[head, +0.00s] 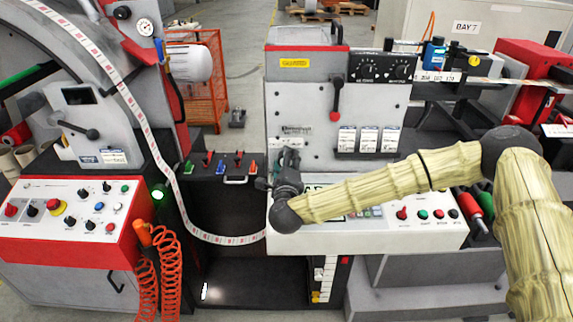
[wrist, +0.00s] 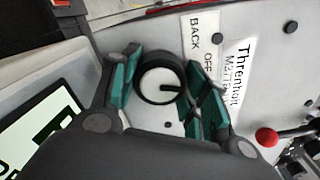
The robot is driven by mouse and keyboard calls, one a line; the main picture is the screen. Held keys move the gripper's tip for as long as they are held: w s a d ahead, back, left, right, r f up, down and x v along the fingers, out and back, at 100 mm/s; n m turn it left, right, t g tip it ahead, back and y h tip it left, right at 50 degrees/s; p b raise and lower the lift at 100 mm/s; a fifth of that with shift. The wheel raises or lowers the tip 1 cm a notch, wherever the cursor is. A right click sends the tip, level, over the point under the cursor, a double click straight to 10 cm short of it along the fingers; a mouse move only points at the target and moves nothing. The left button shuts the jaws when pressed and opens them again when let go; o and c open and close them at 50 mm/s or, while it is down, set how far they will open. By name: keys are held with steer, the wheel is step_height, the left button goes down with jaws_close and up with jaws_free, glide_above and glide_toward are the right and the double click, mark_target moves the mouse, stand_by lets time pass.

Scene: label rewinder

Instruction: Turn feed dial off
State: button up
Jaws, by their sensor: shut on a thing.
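The feed dial (wrist: 147,86), a round knob with a black rim and pale face, stands on the grey machine panel in the wrist view. A short black pointer mark on its face points right in that view. A white label plate (wrist: 200,42) beside it reads "BACK" and "OFF". My gripper (wrist: 163,88) is shut on the dial, with teal pads on both sides of it. In the head view my gripper (head: 289,160) is at the lower left of the grey panel and hides the dial.
A red-knobbed lever (wrist: 266,137) is near the right edge of the wrist view. The white control console (head: 370,241) with a display and several buttons is just below my gripper. The printed label web (head: 160,150) runs down left of my gripper.

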steer(key=shift+n+b, duration=0.3)
steer(key=shift+n, duration=1.2)
steer(key=o, duration=1)
steer(key=s, duration=1.2)
